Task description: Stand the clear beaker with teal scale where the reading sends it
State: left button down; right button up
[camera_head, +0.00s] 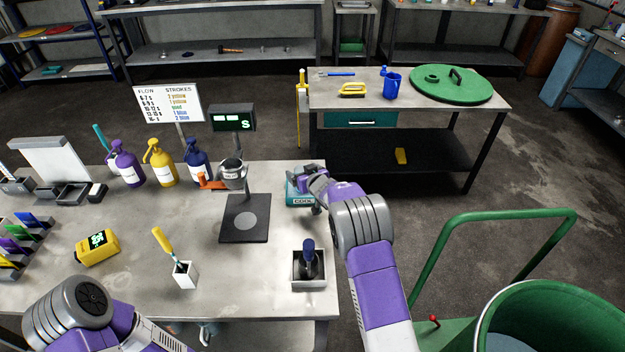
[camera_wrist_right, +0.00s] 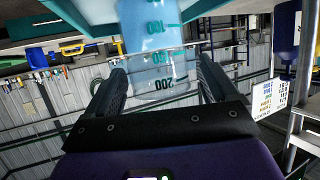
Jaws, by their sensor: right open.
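The clear beaker with teal scale (camera_wrist_right: 155,45) fills the upper middle of the right wrist view, with pale blue liquid and marks 100, 150 and 200. That view looks upside down; the beaker's base meets a teal surface at its top edge. My right gripper (camera_wrist_right: 162,75) is open, its fingers on either side of the beaker; contact is unclear. In the head view my right gripper (camera_head: 309,192) is at the teal pad marked COOL (camera_head: 297,201), and mostly hides the beaker. A display (camera_head: 232,118) shows lit digits, too small to read, and an S. My left gripper is out of frame.
A FLOW/STROKES sign (camera_head: 168,104) stands behind purple, yellow and blue pump bottles (camera_head: 160,165). A metal cup (camera_head: 232,174) hangs over a black plate (camera_head: 244,232). A square holder (camera_head: 309,283) with a dark-handled tool is near the front right edge. The bench middle has free room.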

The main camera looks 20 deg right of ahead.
jog(key=v, duration=1)
